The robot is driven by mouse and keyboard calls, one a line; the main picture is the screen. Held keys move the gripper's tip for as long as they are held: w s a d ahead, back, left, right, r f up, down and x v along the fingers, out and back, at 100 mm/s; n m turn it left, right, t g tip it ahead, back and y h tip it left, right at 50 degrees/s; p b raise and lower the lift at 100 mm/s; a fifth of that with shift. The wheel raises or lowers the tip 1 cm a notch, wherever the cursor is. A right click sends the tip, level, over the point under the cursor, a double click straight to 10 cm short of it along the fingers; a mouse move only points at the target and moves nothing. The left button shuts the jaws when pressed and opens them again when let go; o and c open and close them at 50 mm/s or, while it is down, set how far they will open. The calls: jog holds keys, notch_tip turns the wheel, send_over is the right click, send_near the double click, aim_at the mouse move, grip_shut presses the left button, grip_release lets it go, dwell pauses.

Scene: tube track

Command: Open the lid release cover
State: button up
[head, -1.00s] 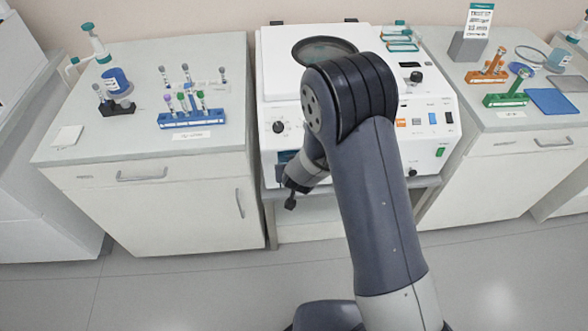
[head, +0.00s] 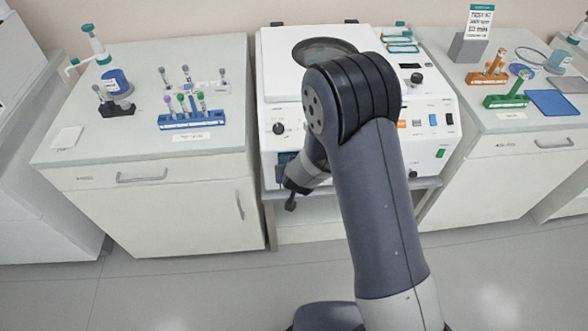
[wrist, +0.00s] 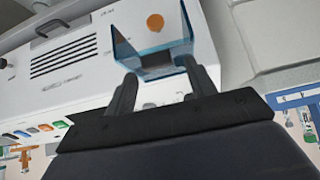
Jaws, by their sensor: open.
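A clear, blue-edged cover (wrist: 123,52) stands out from the white front of the centrifuge in the wrist view, with an orange round spot (wrist: 154,22) within its outline. In the head view a small blue part (head: 284,158) of it shows at the left of the machine's front; my arm hides the rest. My gripper (wrist: 159,70) is open, its two dark fingers spread on either side of the cover's near edge. I cannot tell whether they touch it. In the head view my gripper (head: 291,196) is mostly hidden by its own wrist.
The white centrifuge (head: 275,110) has a lid with a round window (head: 325,50), a knob, and coloured switches. A right bench (head: 515,125) holds more racks and a blue mat (head: 553,102). The floor in front is clear.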

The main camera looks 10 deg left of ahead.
jog(key=p+v, duration=0.1)
jog(key=v, duration=0.9)
jog(key=shift+d, duration=0.1)
jog(key=b+x, duration=0.1)
jog(key=x, duration=0.9)
jog(key=shift+f, duration=0.1)
jog(key=shift+w+f, duration=0.2)
jog(key=shift+f, duration=0.1)
jog(key=shift+s, duration=0.1)
